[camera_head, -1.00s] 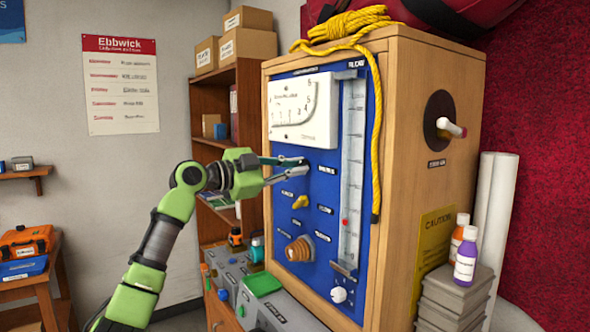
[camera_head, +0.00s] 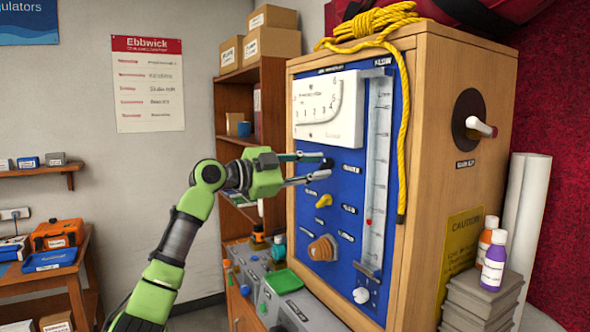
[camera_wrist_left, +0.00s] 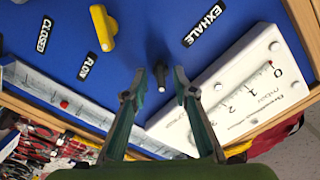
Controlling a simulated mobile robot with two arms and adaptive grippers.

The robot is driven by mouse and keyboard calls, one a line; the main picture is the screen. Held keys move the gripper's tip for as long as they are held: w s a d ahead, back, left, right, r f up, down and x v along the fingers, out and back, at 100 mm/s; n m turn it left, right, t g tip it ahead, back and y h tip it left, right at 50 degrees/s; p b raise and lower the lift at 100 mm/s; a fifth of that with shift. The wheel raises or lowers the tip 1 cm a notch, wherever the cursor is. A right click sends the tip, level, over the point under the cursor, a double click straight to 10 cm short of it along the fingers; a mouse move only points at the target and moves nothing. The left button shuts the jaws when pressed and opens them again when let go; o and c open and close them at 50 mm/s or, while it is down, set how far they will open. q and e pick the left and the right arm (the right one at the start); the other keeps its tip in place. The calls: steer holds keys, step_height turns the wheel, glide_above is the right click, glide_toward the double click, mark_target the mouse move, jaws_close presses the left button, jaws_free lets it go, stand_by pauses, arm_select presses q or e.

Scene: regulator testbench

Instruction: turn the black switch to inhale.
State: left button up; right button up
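The black switch (camera_head: 328,163) is on the blue panel (camera_head: 345,260), just below the white gauge. My left gripper (camera_head: 324,169) is at the panel with its fingers open around the switch. In the left wrist view the black switch (camera_wrist_left: 161,72) stands between the two separated fingertips (camera_wrist_left: 160,80), with a visible gap on each side. A white mark shows on its end. An EXHALE label (camera_wrist_left: 203,25) is on the panel near it. I cannot make out an INHALE label. My right gripper is in neither view.
A yellow knob (camera_head: 323,201) and an orange-brown knob (camera_head: 323,248) are below on the panel. A flow tube (camera_head: 377,160) is to the right. A yellow rope (camera_head: 403,150) hangs over the wooden cabinet's edge. A shelf (camera_head: 235,110) stands behind my arm.

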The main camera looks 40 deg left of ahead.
arm_select(q)
steer(key=v, duration=1)
steer(key=shift+s+a, duration=0.15)
steer(key=shift+s, duration=0.15)
steer(key=shift+f, duration=0.1)
